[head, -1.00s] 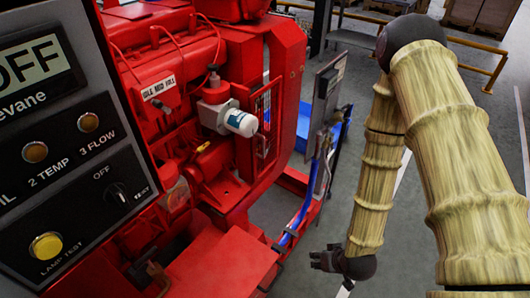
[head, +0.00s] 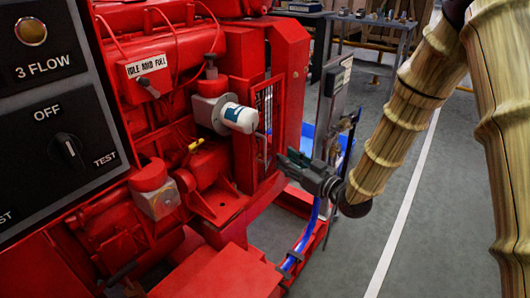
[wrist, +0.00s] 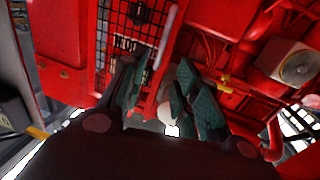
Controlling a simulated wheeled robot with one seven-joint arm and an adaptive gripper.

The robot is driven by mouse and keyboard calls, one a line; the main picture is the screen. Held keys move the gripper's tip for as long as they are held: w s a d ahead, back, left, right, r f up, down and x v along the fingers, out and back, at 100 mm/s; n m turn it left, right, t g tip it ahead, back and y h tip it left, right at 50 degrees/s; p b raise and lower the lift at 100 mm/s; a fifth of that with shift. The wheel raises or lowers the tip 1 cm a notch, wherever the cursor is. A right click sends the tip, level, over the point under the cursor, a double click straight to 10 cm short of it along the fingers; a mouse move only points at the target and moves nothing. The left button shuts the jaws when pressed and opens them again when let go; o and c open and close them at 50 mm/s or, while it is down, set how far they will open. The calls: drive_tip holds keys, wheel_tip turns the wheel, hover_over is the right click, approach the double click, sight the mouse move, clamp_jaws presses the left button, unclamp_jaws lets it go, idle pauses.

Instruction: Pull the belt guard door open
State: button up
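The belt guard door (head: 265,125) is a red frame with dark wire mesh on the side of the red engine, and it looks closed. Its mesh also shows at the upper left of the wrist view (wrist: 117,40). A slim grey bar (wrist: 166,36), probably its handle, runs along the mesh's right side. My gripper (head: 287,163) is just right of the door's lower part in the head view. In the wrist view its green-padded fingers (wrist: 160,95) are apart with a gap between them. I see nothing gripped. The fingers partly hide the lower door.
A white filter cylinder (head: 240,118) sticks out left of the door. A grey panel (head: 330,95) stands right of it, with a blue hose (head: 304,240) below. A control panel (head: 55,120) fills the left. Open grey floor (head: 345,260) lies at right.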

hover_over(265, 160)
drive_tip(key=shift+w+b, duration=0.3)
drive_tip(key=shift+b, duration=0.15)
drive_tip(key=shift+c, duration=0.3)
clamp_jaws()
